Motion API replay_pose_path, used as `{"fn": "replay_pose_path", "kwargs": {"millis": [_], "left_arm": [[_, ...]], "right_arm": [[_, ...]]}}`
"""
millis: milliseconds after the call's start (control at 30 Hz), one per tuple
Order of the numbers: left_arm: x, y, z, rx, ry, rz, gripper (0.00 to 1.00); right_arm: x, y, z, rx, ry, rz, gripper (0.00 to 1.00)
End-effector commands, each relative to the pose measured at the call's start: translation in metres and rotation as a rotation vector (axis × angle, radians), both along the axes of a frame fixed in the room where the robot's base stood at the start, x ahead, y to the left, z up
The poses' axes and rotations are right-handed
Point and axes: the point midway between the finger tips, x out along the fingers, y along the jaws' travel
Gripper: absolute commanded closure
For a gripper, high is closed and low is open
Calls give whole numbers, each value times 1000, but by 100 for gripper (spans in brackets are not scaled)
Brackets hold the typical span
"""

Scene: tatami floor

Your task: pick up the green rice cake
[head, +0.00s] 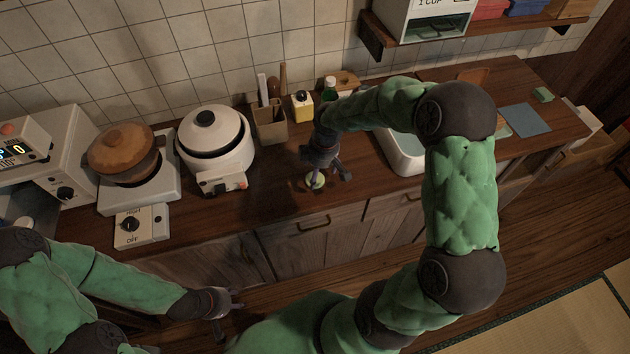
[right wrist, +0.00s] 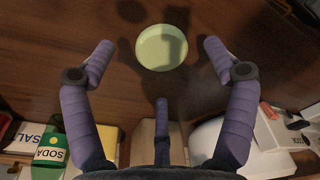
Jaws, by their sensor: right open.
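The green rice cake (head: 315,181) is a small pale green round on the wooden counter near its front edge. In the right wrist view the rice cake (right wrist: 161,48) lies between the spread fingertips, with a shadow across it. My right gripper (head: 328,178) points down over the rice cake and partly hides it in the head view. In the right wrist view this gripper (right wrist: 158,50) is open, with clear gaps on both sides of the rice cake. My left gripper (head: 228,312) is open and empty, low in front of the cabinets and away from the rice cake.
A white rice cooker (head: 215,150), a brown pot (head: 124,150) on a stove and a utensil holder (head: 269,123) stand left of my right gripper. The counter around the rice cake is bare.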

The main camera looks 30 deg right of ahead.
Motion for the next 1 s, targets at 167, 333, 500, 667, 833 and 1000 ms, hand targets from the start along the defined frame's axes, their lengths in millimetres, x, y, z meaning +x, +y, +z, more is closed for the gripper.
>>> {"fn": "replay_pose_path", "kwargs": {"millis": [167,333,500,667,833,1000], "left_arm": [[0,0,-12,0,0,0,60],[0,0,-12,0,0,0,60],[0,0,-11,0,0,0,60],[0,0,-11,0,0,0,60],[0,0,-11,0,0,0,60],[0,0,-11,0,0,0,60]], "right_arm": [[3,4,-27,0,1,1,14],[4,5,-31,0,0,1,14],[4,5,-30,0,0,1,31],[3,5,-30,0,0,1,74],[3,5,-30,0,0,1,75],[3,5,-30,1,1,1,75]]}}
